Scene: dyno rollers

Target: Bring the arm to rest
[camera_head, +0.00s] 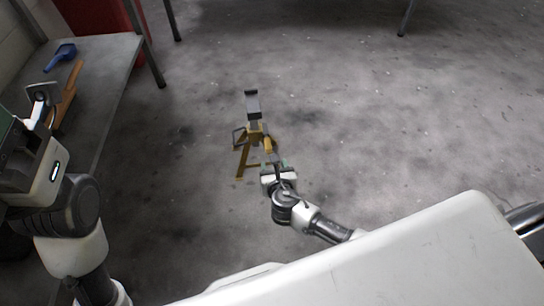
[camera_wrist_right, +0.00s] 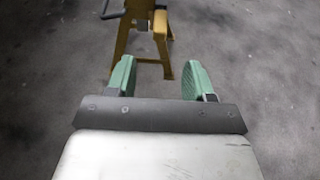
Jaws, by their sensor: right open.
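My right arm reaches down over the floor in the head view, with its gripper (camera_head: 275,166) close to a yellow stand. In the right wrist view the two green fingers of my right gripper (camera_wrist_right: 158,76) are spread apart with only floor between them. My left gripper (camera_head: 40,105) is at the left edge of the head view, near the bench; its fingers are not clear enough to tell their state.
The yellow stand (camera_head: 254,132) with a dark top stands on the grey floor, just beyond the right gripper; it also shows in the right wrist view (camera_wrist_right: 150,42). A grey bench (camera_head: 105,75) at left bears a blue object (camera_head: 62,55). Floor at right is clear.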

